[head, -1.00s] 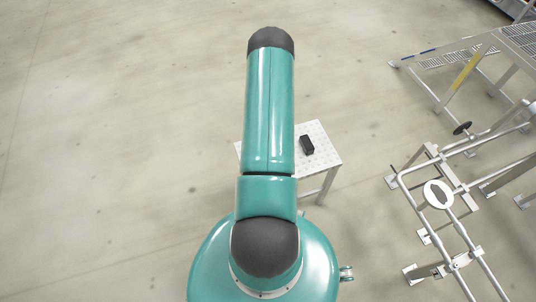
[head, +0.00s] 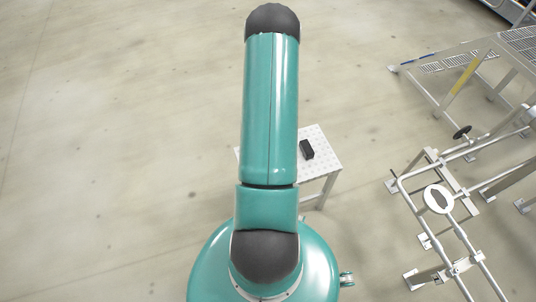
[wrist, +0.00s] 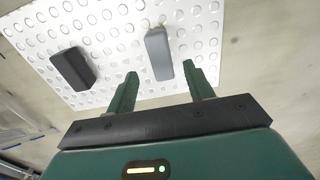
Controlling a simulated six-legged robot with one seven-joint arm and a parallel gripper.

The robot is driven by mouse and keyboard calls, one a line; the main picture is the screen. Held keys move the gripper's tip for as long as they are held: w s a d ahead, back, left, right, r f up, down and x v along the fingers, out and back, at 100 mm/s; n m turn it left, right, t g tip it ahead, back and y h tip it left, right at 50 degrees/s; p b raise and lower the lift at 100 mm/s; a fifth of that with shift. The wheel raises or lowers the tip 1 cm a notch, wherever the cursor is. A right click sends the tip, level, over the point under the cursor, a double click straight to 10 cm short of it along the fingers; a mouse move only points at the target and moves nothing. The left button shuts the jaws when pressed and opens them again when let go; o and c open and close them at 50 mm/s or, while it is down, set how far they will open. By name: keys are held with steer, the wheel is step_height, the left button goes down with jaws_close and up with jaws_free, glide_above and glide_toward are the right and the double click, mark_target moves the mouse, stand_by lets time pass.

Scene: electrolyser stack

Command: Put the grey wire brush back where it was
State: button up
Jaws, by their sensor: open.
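The grey wire brush (wrist: 159,54) shows in the wrist view as a grey block on the white studded table top (wrist: 118,18). My gripper (wrist: 160,80) is open, and its two green fingers point toward the table. The near end of the brush appears between the fingertips in the picture; I cannot tell how far above it the fingers are. In the head view my arm covers the gripper and the brush.
A black block (wrist: 73,68) lies on the table left of the brush, and also shows in the head view (head: 307,149). Metal pipework with a white ring (head: 438,199) and a raised walkway (head: 470,58) stand to the right. Floor left of the table is clear.

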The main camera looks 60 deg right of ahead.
steer(key=shift+r, duration=1.55)
steer(key=w+a+r+n+t+h, duration=0.1)
steer(key=w+a+r, duration=0.45)
steer(key=r, duration=0.35)
steer(key=w+a+r+n, duration=0.2)
steer(key=w+a+r, duration=0.35)
steer(key=r, duration=0.35)
steer(key=w+a+r+n+t+h, duration=0.1)
steer(key=w+a+r, duration=0.45)
steer(key=r, duration=0.45)
steer(key=a+r+n+t, duration=0.2)
steer(key=a+r, duration=0.8)
steer(key=a, duration=0.3)
steer(key=s+a+r+n+y, duration=0.1)
steer(key=s+a+r, duration=0.2)
steer(key=a, duration=0.3)
steer(key=s+a+r+n+t+y, duration=0.1)
steer(key=s+a+r+n, duration=0.1)
steer(key=s+a+r, duration=0.2)
steer(key=s+a, duration=0.2)
steer(key=a, duration=0.1)
steer(key=shift+s+t, duration=0.2)
steer(key=shift+t, duration=0.1)
steer(key=shift+r, duration=0.1)
